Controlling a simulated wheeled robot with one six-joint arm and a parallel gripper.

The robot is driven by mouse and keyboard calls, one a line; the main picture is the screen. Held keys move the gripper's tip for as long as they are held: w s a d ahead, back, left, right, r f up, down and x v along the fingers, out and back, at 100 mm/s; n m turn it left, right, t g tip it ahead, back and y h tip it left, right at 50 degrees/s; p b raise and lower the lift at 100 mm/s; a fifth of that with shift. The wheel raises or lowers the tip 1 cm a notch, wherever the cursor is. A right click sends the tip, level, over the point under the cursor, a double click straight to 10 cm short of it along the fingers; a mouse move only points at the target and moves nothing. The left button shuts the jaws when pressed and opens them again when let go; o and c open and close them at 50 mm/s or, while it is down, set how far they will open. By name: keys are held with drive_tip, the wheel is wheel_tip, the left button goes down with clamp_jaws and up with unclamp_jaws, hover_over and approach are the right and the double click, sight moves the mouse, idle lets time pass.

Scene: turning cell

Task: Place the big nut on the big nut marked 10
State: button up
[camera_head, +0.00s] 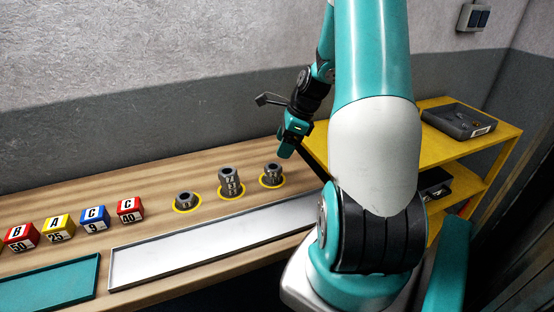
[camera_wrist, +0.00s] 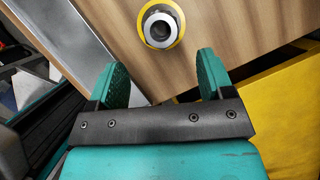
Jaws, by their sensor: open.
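Grey metal nuts stand on three yellow-ringed spots on the wooden bench in the head view. A single low nut (camera_head: 185,199) is at the left. A taller stack of nuts (camera_head: 229,184) with white markings is in the middle; I cannot read a 10 on it. Another nut (camera_head: 272,174) with white markings is at the right. My gripper (camera_head: 287,148) is above and slightly right of the right nut, apart from it. In the wrist view my gripper (camera_wrist: 164,62) is open and empty, with one ringed nut (camera_wrist: 160,28) beyond its fingertips.
Lettered and numbered blocks, such as the red one (camera_head: 130,209), stand at the left. A long pale tray (camera_head: 210,241) and a teal tray (camera_head: 48,284) lie along the front. A yellow shelf (camera_head: 410,152) with a dark bin (camera_head: 459,121) stands at the right.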

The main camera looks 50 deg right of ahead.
drive_tip(key=v, duration=0.4)
drive_tip(key=w+a+r+n+g+y, duration=0.15)
drive_tip(key=a+r+n, duration=0.25)
drive_tip(key=a+n, duration=0.55)
drive_tip(key=w+a+r+n+h, duration=0.1)
drive_tip(key=w+a+r+n, duration=0.15)
drive_tip(key=a+n, duration=0.7)
drive_tip(key=s+a+r+n+g, duration=0.1)
drive_tip(key=s+a+r+n, duration=0.1)
drive_tip(key=s+a+n, duration=0.5)
drive_tip(key=s+a+r+n+g+y, duration=0.1)
drive_tip(key=s+a+r+n, duration=0.1)
drive_tip(key=s+a+n, duration=0.6)
drive_tip(key=a+n, duration=0.2)
drive_tip(key=a, duration=0.5)
drive_tip(key=shift+s, duration=0.2)
